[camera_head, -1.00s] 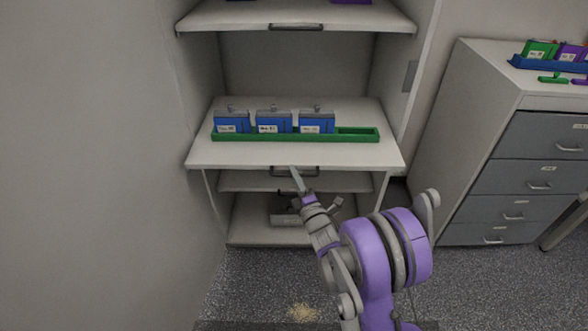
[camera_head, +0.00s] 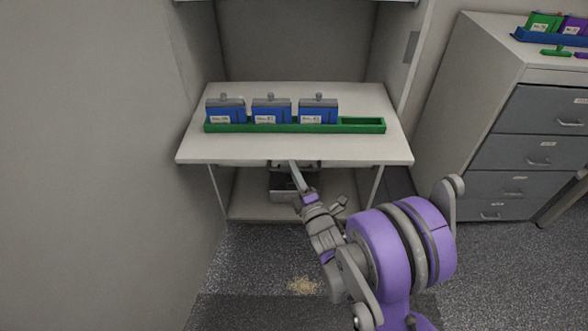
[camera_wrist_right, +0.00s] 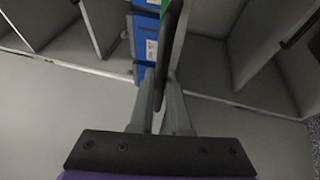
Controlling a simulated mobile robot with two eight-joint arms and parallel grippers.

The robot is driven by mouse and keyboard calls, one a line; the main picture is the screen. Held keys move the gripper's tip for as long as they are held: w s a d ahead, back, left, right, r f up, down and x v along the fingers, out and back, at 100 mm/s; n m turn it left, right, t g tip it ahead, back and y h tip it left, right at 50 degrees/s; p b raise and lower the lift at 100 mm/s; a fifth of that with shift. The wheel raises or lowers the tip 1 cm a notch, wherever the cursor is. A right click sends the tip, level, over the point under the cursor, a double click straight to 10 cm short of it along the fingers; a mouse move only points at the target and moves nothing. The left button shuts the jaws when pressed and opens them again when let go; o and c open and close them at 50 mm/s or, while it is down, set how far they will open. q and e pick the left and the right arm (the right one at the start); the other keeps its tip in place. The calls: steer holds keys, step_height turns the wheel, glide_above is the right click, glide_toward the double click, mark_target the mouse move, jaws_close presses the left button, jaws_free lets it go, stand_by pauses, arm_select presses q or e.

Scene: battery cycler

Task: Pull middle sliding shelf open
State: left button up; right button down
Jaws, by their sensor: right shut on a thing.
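The middle sliding shelf (camera_head: 300,151) is a white board in the open cabinet, with its front edge sticking out past the cabinet sides. Its dark handle (camera_head: 312,165) is under the front edge, near the middle. My right gripper (camera_head: 294,168) comes up from below and is shut on this handle. In the right wrist view the dark handle bar (camera_wrist_right: 168,75) passes between the two grey fingers (camera_wrist_right: 160,100). The exact contact is partly hidden. My left gripper is not in view.
A green tray (camera_head: 362,125) on the shelf holds three blue boxes (camera_head: 271,110) and has an empty slot at right. The cabinet's lower shelf (camera_head: 250,205) is below. A grey drawer cabinet (camera_head: 530,150) stands at right.

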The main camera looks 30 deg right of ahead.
steer(key=c, duration=0.9)
jaws_free()
steer(key=b+v, duration=0.2)
steer(key=v, duration=0.8)
steer(key=shift+s+f, duration=0.1)
steer(key=shift+s, duration=0.3)
